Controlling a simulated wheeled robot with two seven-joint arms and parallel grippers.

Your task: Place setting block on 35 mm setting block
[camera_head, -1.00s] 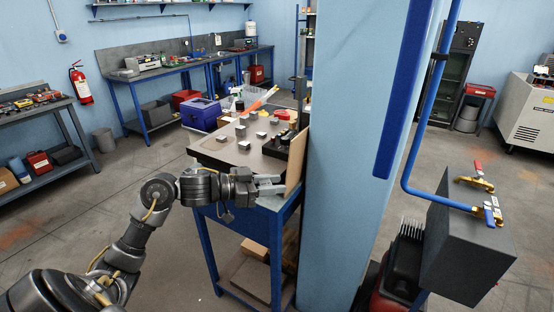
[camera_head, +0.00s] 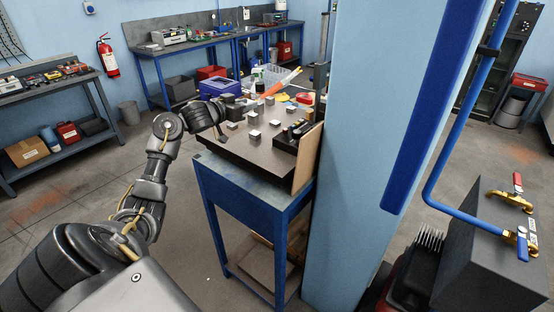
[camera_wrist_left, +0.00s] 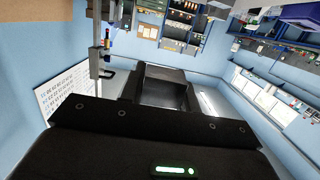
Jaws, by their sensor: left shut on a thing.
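Several small pale-topped setting blocks stand apart on the dark plate (camera_head: 258,154) of the blue bench. One setting block (camera_head: 254,135) is near the front and another setting block (camera_head: 232,126) is to its left. Their size marks are too small to read, so I cannot tell which is 35 mm. My left gripper (camera_head: 226,104) is over the plate's left side, its tips partly hidden by the wrist. In the left wrist view, it is shut on a dark boxy block (camera_wrist_left: 163,94). My right gripper is out of view.
A black rack (camera_head: 290,138) and an upright brown board (camera_head: 306,160) border the plate's right side. A blue box (camera_head: 221,87) and an orange item (camera_head: 283,80) are at the back. A pale blue pillar (camera_head: 355,150) stands close on the right.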

